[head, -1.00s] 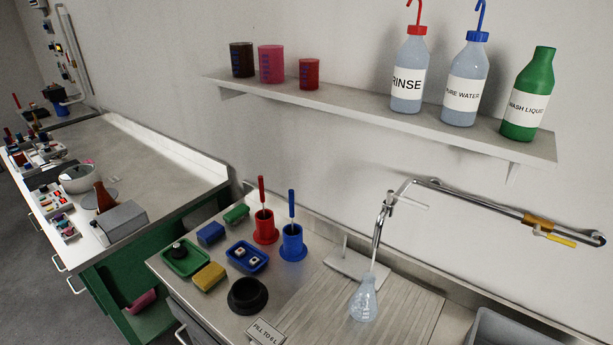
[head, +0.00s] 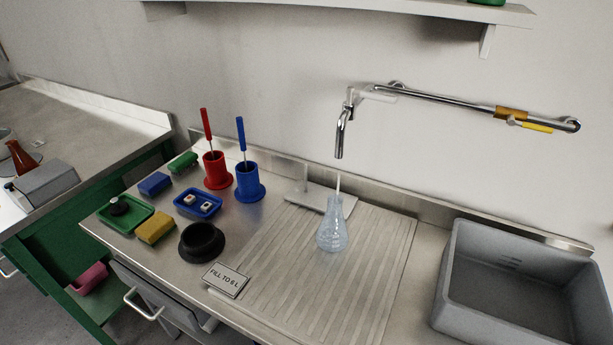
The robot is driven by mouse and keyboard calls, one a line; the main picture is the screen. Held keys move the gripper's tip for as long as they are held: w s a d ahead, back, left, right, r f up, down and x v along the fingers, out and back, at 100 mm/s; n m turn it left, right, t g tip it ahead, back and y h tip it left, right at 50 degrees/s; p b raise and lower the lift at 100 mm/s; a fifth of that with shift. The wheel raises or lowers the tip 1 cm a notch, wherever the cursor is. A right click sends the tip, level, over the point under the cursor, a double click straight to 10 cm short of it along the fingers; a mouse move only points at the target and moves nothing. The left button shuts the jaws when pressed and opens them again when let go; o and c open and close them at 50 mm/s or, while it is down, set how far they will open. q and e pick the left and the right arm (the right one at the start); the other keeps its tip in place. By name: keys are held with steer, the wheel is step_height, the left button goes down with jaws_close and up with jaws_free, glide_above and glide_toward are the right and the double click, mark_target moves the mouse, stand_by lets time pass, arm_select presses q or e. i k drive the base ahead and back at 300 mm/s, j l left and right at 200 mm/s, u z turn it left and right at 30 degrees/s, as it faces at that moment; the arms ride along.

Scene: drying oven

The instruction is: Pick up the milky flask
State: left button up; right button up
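The milky flask (head: 331,234) is a cloudy, pale bluish conical flask. It stands over the grooved draining board, below and slightly left of the tap spout (head: 340,146). A thin white stem rises at its neck; I cannot tell whether this is part of a stand behind it. Neither of my grippers is in the head view.
A grey sink basin (head: 520,290) is at the right. Left of the flask are a "FILL TO 6 L" sign (head: 226,280), a black ring (head: 201,242), a blue brush holder (head: 248,184), a red one (head: 216,170), and a yellow sponge (head: 155,227). The draining board (head: 350,300) in front is clear.

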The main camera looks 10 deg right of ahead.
mark_target(332, 235)
steer(key=i+j+z, duration=0.1)
steer(key=j+z, duration=0.3)
steer(key=j, duration=1)
steer(key=j+z, duration=0.45)
steer(key=j, duration=0.9)
steer(key=k, duration=0.1)
